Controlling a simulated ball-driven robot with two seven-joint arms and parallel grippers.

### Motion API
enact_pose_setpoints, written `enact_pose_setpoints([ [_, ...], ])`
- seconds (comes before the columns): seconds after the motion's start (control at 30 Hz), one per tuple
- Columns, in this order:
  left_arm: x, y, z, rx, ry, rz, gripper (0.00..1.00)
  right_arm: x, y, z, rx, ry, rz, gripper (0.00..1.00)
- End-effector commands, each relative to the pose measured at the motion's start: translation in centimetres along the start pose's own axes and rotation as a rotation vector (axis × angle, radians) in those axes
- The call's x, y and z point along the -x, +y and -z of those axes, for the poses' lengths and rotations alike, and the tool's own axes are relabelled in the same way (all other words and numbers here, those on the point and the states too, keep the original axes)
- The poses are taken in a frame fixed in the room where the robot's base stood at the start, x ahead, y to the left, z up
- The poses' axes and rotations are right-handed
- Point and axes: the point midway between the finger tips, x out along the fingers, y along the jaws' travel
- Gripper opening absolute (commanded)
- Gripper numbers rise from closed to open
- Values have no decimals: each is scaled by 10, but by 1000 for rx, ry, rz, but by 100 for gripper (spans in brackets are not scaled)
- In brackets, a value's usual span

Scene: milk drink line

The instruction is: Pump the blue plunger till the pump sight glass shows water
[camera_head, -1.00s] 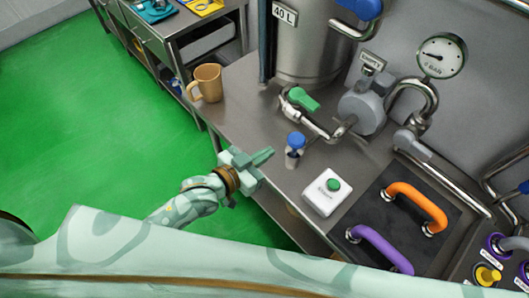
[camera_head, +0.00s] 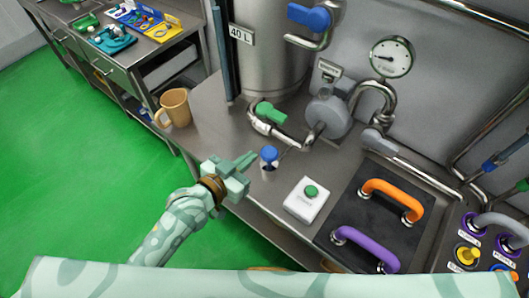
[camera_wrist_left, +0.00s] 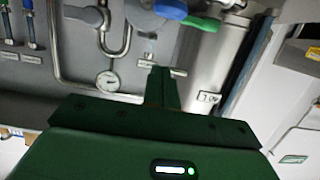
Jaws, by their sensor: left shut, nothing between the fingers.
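The blue plunger (camera_head: 269,153) stands upright near the front edge of the steel counter (camera_head: 213,122). My left gripper (camera_head: 246,161) is shut and empty, just left of the plunger, its fingertips pointing toward it. I cannot tell whether they touch. In the left wrist view the shut fingers (camera_wrist_left: 162,88) show below a blue knob (camera_wrist_left: 171,9) at the top edge. A grey round pump body (camera_head: 327,115) sits behind the plunger. I cannot make out water in a sight glass. My right gripper is not in view.
A green valve handle (camera_head: 270,112) is behind the plunger. A white box with a green button (camera_head: 306,200) stands to its right, beside a black plate with orange (camera_head: 393,190) and purple (camera_head: 366,243) handles. A tan mug (camera_head: 175,107) stands at left. A gauge (camera_head: 392,57) is above.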

Motion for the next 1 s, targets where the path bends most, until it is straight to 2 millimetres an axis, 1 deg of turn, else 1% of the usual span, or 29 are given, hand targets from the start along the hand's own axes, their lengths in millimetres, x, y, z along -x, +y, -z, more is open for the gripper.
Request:
enact_pose_setpoints([
  [0.03, -11, 0, 0, 1, 3, 1, 0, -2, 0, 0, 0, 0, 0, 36],
  [0.1, -27, 0, 0, 2, 2, 0, 0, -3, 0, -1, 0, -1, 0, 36],
  [0.33, -75, 1, 0, 1, 1, -1, 0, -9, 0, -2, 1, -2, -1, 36],
  [0.4, -78, 0, -16, 0, -4, -2, 0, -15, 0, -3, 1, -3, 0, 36],
  [0.43, -78, 0, -20, 0, -4, -1, 0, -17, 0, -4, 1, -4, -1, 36],
  [0.6, -82, 0, -36, 0, -2, -1, 0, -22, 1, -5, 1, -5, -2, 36],
  [0.73, -83, 0, -39, 1, 0, 0, 0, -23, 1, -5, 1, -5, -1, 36],
  [1.0, -82, 0, -39, 0, 0, 0, 0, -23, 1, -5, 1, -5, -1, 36],
])
